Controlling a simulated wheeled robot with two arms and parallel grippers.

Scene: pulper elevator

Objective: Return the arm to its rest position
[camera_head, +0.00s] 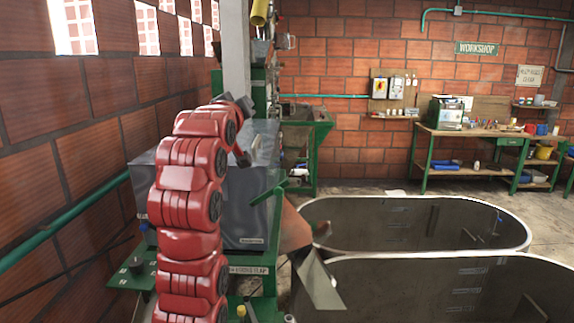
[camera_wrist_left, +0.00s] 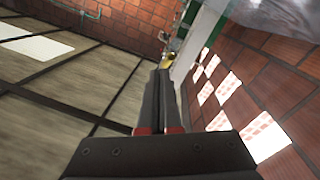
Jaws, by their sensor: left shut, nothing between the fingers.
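My left arm (camera_head: 189,210), red with dark joint caps, rises through the left part of the head view and bends over at its top. Its dark end part shows there in front of the grey machine box, but the fingers are not clear in that view. In the left wrist view my left gripper (camera_wrist_left: 160,75) has its two dark fingers side by side, shut and empty. They point along the brick wall with the bright window openings, and I see nothing touching them. My right gripper is not in view.
The grey machine box (camera_head: 250,215) on its green frame stands beside and behind my left arm. The brick wall (camera_head: 90,120) is close on the left. Two large basins (camera_head: 415,225) lie to the right. A workbench (camera_head: 465,135) stands at the back right.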

